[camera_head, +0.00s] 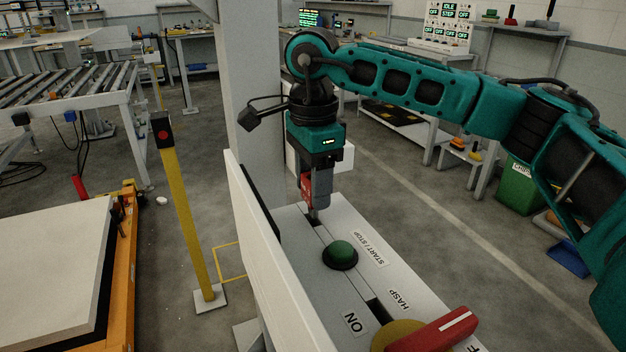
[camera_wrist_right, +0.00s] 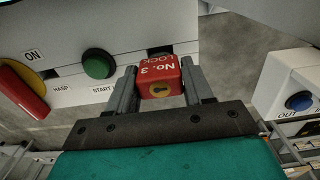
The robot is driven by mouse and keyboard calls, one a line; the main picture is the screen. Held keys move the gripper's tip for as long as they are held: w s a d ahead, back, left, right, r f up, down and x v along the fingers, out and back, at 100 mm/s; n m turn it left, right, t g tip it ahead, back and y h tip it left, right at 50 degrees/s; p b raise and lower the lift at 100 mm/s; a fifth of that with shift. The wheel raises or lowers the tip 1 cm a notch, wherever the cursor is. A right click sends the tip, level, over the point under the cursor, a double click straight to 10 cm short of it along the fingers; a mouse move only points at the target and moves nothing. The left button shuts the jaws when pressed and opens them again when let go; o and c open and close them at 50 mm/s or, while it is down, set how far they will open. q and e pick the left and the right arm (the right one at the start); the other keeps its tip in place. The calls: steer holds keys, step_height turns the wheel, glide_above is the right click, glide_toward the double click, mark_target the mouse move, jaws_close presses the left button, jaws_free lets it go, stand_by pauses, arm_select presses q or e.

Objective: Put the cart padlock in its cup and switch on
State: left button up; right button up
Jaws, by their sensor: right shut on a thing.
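The red padlock (camera_wrist_right: 160,82), marked "No. 3 LOCK" with a brass keyhole face, is between the fingers of my right gripper (camera_wrist_right: 158,72). In the head view the padlock (camera_head: 305,183) shows as a red patch beside the grey fingers, at the far end of the white console (camera_head: 330,290). My right gripper (camera_head: 314,188) is shut on it and points down. The rotary switch has a red handle (camera_head: 432,333) on a yellow disc, near the ON label (camera_head: 352,322); the handle points away from ON. I cannot make out the padlock's cup. My left gripper is out of view.
A green START/STOP button (camera_head: 341,253) stands between the padlock and the HASP label (camera_head: 398,299). A white upright panel (camera_head: 262,265) borders the console's left side. A grey column (camera_head: 252,90) stands behind. The wrist view shows a white box with a blue button (camera_wrist_right: 299,102), labelled OUT.

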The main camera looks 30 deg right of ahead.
steer(key=shift+f+b, duration=1.2)
steer(key=shift+f, duration=0.6)
steer(key=o, duration=1.2)
steer(key=shift+r, duration=0.1)
step_height(320, 180, up, 13)
steer(key=shift+f+p, duration=0.1)
steer(key=shift+p, duration=0.6)
steer(key=shift+c, duration=0.4)
